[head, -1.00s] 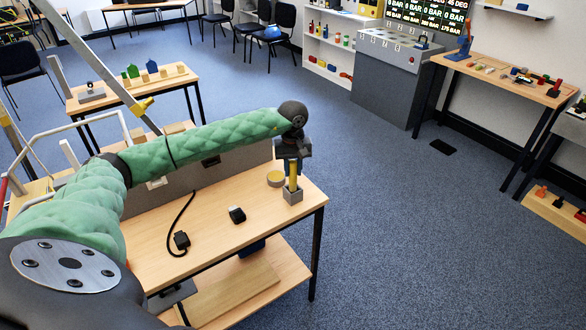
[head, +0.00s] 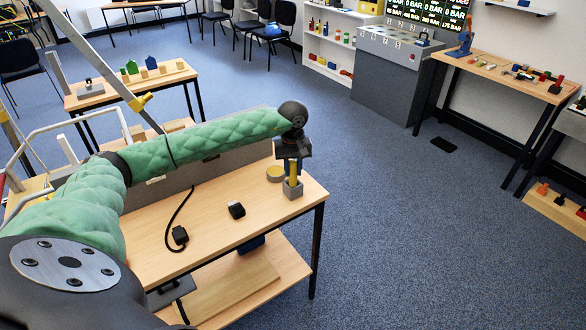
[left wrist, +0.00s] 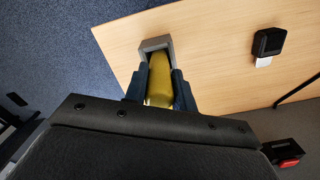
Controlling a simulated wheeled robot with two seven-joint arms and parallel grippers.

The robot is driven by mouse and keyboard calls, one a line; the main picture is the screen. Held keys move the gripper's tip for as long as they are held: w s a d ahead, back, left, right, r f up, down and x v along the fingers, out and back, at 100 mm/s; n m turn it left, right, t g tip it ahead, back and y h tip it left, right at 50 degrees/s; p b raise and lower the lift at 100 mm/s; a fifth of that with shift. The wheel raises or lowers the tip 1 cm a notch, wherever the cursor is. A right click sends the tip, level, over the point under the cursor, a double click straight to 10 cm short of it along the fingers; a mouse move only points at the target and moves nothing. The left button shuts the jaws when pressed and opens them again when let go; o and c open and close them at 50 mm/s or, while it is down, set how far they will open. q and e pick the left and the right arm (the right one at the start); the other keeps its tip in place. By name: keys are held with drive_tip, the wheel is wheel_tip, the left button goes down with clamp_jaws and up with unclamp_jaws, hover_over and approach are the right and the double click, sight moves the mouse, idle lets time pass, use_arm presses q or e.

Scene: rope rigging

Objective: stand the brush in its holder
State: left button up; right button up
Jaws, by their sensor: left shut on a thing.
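The brush shows as a yellow handle (head: 293,173) at the right end of the wooden table. Its lower end is inside the grey square holder (head: 292,190), and it stands about upright there. My left gripper (head: 293,162) is above the holder, shut on the upper part of the brush. In the left wrist view the yellow brush (left wrist: 160,80) lies between the two dark fingers (left wrist: 159,92), with its far end within the grey holder frame (left wrist: 155,44). Whether the brush touches the holder's bottom is hidden. My right gripper is not in view.
A round tan disc (head: 275,174) lies just left of the holder. A grey panel stands behind my arm. The table's right edge is close to the holder.

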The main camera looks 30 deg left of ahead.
sight(293, 161)
use_arm(q)
drive_tip(key=shift+f+b, duration=0.5)
drive_tip(key=shift+f, duration=0.2)
drive_tip(key=o, duration=1.1)
wheel_tip(293, 161, up, 6)
drive_tip(key=shift+w+r+b, duration=0.1)
drive_tip(key=shift+b, duration=1.05)
drive_tip(key=shift+r, duration=0.8)
